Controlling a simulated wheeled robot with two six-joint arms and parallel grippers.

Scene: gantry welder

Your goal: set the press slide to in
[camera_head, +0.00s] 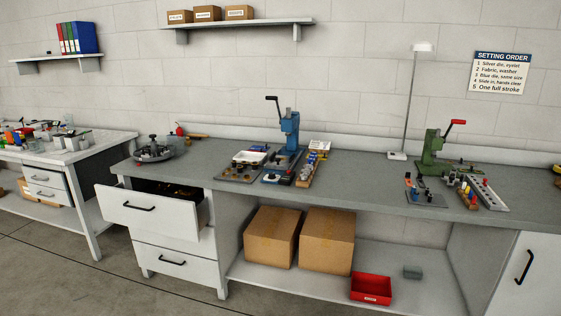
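A blue hand press (290,132) with a black lever raised to its left stands on the grey workbench (352,178), a little left of the bench's middle. Dark plates with small parts lie at its foot. A green press (433,153) with a red-gripped lever stands farther right on the same bench. A slide is too small to make out on either press, so I cannot tell its position. Neither of my grippers is in view.
An open drawer (152,212) juts out at the bench's left end. A round tool stand (153,152) is above it. Trays of small parts (240,172) sit beside the blue press. Cardboard boxes (327,240) and a red bin (371,289) are below. The floor at front left is clear.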

